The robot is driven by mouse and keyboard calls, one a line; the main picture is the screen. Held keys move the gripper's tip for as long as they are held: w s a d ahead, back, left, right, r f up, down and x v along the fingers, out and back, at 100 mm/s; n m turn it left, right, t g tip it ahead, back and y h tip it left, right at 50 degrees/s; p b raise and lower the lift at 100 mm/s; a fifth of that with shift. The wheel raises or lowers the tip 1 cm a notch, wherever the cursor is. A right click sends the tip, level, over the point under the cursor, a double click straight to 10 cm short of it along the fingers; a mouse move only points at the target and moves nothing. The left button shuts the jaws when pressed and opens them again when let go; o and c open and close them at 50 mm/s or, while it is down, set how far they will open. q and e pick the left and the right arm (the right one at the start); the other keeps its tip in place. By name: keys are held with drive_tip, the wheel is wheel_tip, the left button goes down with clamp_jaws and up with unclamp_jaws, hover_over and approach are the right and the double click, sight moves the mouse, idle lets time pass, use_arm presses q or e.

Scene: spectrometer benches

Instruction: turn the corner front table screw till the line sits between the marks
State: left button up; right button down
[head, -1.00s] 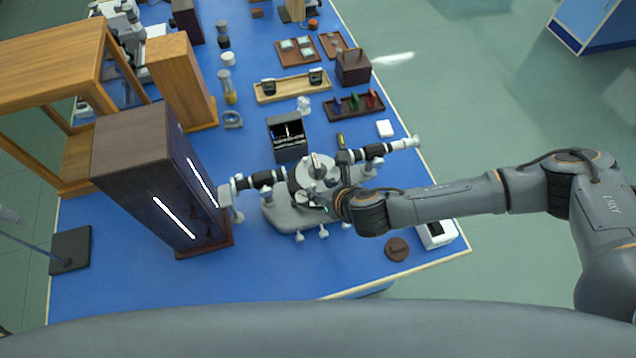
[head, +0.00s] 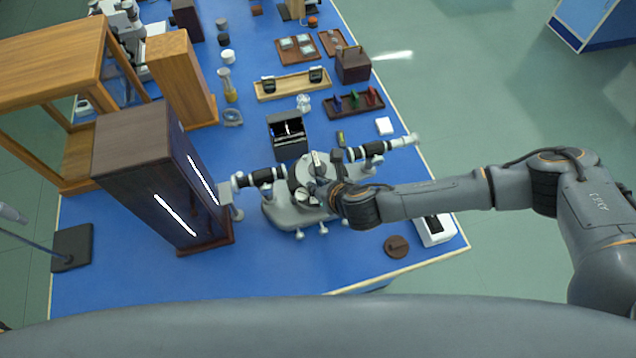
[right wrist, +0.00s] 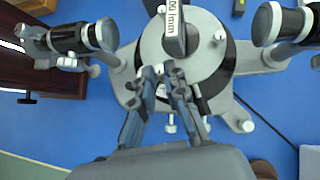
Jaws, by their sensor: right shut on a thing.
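The grey spectrometer (head: 283,212) stands on the blue bench, with a black-and-white tube on each side. Its round table (right wrist: 205,52) carries a grating block (right wrist: 174,28) with printed lettering in the right wrist view. My right gripper (head: 323,190) is at the table's near edge. In the right wrist view my right gripper (right wrist: 167,75) is shut on a small table screw, mostly hidden between its fingertips. A black display box (head: 288,148) behind the spectrometer shows a bright vertical line near the middle; its marks are too small to read. My left gripper is out of view.
A tall dark lamp cabinet (head: 140,170) stands left of the spectrometer. A brown disc (head: 397,246) and a white box (head: 437,232) lie near the front right edge. Trays (head: 291,85) and small items fill the back.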

drive_tip(key=m+h, duration=0.1)
drive_tip(key=m, duration=0.1)
drive_tip(key=a+m+t+h, duration=0.1)
drive_tip(key=shift+s+m+h, duration=0.2)
drive_tip(key=shift+m+h, duration=0.1)
drive_tip(key=shift+m, duration=0.1)
drive_tip(key=m+h, duration=0.2)
drive_tip(key=m, duration=0.1)
drive_tip(key=shift+a+m+h, duration=0.3)
drive_tip(key=shift+h, duration=0.1)
drive_tip(key=m+h, duration=0.2)
drive_tip(key=m, duration=0.1)
drive_tip(key=a+m+g+h, duration=0.1)
drive_tip(key=m+h, duration=0.1)
drive_tip(key=shift+w, duration=0.25)
drive_tip(key=shift+w+a+m+g+h, duration=0.1)
drive_tip(key=shift+m+g+h, duration=0.35)
drive_tip(key=shift+m, duration=0.35)
drive_tip(key=shift+w+m+g+h, duration=0.1)
drive_tip(key=shift+m+g+h, duration=0.3)
drive_tip(key=shift+m, duration=0.4)
drive_tip(key=c, duration=1.4)
unclamp_jaws()
